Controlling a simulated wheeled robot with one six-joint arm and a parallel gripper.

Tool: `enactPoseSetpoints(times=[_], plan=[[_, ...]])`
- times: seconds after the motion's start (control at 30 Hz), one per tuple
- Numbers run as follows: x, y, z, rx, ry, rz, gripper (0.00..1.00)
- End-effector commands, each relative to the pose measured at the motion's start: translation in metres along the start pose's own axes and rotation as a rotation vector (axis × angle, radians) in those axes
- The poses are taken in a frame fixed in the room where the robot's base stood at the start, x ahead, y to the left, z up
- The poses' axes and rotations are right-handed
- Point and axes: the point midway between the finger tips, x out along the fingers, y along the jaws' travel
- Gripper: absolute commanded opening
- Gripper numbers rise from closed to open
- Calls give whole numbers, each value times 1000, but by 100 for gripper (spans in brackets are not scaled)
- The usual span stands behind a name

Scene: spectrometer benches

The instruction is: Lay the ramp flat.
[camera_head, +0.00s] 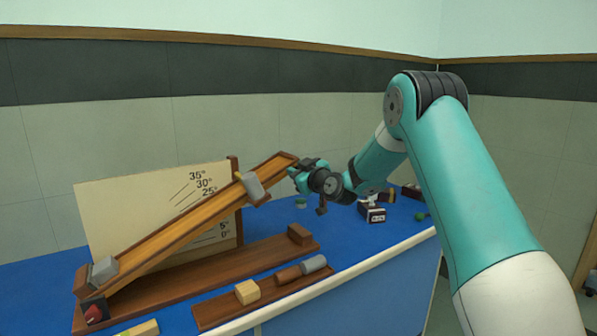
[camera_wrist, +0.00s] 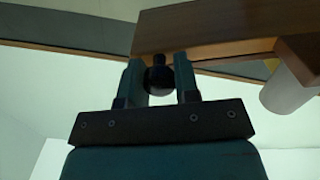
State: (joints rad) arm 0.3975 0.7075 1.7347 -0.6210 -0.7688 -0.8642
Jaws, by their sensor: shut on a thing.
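The wooden ramp (camera_head: 205,221) is tilted in the head view, low at the left and raised at its right end. It is above a flat wooden base (camera_head: 215,270). A pale angle board (camera_head: 140,203) with degree marks stands behind it. My gripper (camera_head: 298,176) is at the ramp's raised right end. In the wrist view my gripper (camera_wrist: 159,82) is shut on a dark round knob (camera_wrist: 158,76) at the ramp's end (camera_wrist: 190,29). A grey block (camera_head: 252,187) is near the ramp's upper end and another (camera_head: 104,270) at its lower end.
A wooden tray (camera_head: 213,315) in front holds a pale wood block (camera_head: 247,291), a brown piece (camera_head: 288,275) and a grey cylinder (camera_head: 314,263). A small dark box (camera_head: 375,214) stands to the right. Blue tabletop (camera_head: 345,240) is clear between them.

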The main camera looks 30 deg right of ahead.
Motion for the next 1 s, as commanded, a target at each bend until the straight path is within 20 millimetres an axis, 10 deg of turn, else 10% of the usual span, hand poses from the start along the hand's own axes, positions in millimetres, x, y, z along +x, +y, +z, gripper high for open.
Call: enactPoseSetpoints(times=[0.53,0.9,0.93,1.0], plan=[[0,-8,80,121,-4,0,0],[0,-7,83,141,-3,-3,0],[0,-7,83,141,-3,-3,31],[0,-6,82,141,-2,-2,48]])
